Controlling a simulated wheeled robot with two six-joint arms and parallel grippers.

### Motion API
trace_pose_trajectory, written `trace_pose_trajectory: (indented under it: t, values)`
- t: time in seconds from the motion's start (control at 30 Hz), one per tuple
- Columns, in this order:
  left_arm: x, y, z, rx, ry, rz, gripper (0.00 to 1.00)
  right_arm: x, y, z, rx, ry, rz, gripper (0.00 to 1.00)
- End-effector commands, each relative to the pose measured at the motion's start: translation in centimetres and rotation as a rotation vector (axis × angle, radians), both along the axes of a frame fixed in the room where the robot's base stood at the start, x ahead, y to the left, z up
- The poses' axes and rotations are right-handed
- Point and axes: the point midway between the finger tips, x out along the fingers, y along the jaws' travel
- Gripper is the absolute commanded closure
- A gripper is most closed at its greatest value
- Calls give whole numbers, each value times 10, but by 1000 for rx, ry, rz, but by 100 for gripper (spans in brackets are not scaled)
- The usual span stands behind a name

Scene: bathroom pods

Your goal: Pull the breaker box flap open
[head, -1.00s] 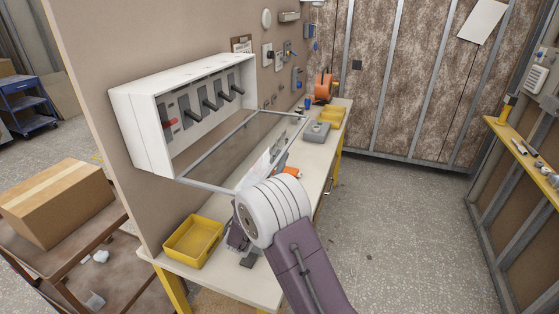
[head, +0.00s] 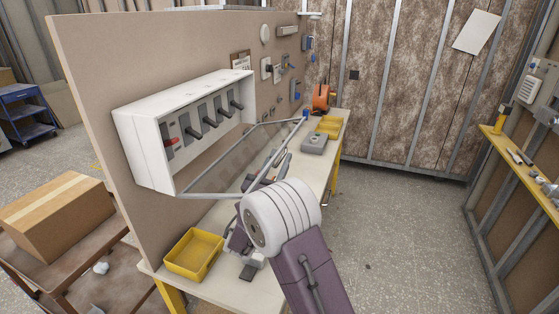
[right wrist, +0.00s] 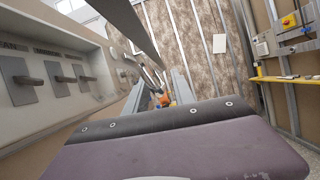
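The breaker box (head: 145,148) is a white case on the brown panel, with a row of dark levers and one red one. Its flap (head: 208,196), a clear pane in a grey metal frame, stands out from the box's lower edge, swung away from the front. My right gripper (head: 245,255) is below the flap's near corner, over the bench. My white wrist joint hides part of it, and its fingertips are not clear. In the right wrist view, the box (right wrist: 45,82) is at left and a grey bar crosses the top. My left gripper is not in view.
A yellow bin (head: 193,255) sits on the bench's near end. A grey device (head: 314,143), another yellow bin and an orange reel (head: 322,97) are farther along. A cardboard box (head: 55,215) is at left. The floor at right is clear.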

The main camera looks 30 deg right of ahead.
Motion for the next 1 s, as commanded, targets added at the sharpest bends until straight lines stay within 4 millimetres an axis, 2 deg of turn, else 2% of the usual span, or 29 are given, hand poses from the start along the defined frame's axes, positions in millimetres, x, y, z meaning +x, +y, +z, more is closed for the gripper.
trace_pose_trajectory:
  t: [0.3, 0.4, 0.83, 1.0]
  values:
    - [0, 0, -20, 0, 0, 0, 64, -36, 48, -27, -1, 1, 6, 69]
    - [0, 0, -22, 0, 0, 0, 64, -45, 58, -32, -1, -1, 4, 69]
    - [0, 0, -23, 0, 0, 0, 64, -52, 66, -34, 0, -1, 1, 69]
    - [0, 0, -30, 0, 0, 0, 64, -59, 76, -41, -1, -1, 3, 69]
